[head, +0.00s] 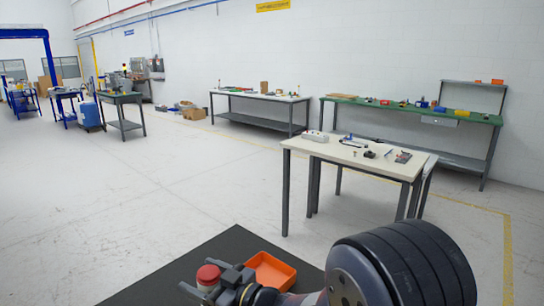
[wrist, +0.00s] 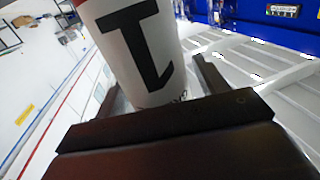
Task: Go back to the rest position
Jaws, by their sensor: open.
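My gripper (head: 216,280) is at the bottom of the head view, low over the front of a dark surface. Its jaws are open, with a white can with a red top (head: 208,274) between them. In the wrist view the can (wrist: 138,45) is large, white with bold black print, and stands between the two dark fingers. Whether either finger touches it I cannot tell. The can's lower end is hidden in the head view.
An orange tray (head: 271,270) lies on the dark surface (head: 225,246) right beside my gripper. A white-topped table (head: 330,150) with small items stands farther ahead. Benches (head: 262,97) line the back wall. Open floor (head: 130,190) lies to the left.

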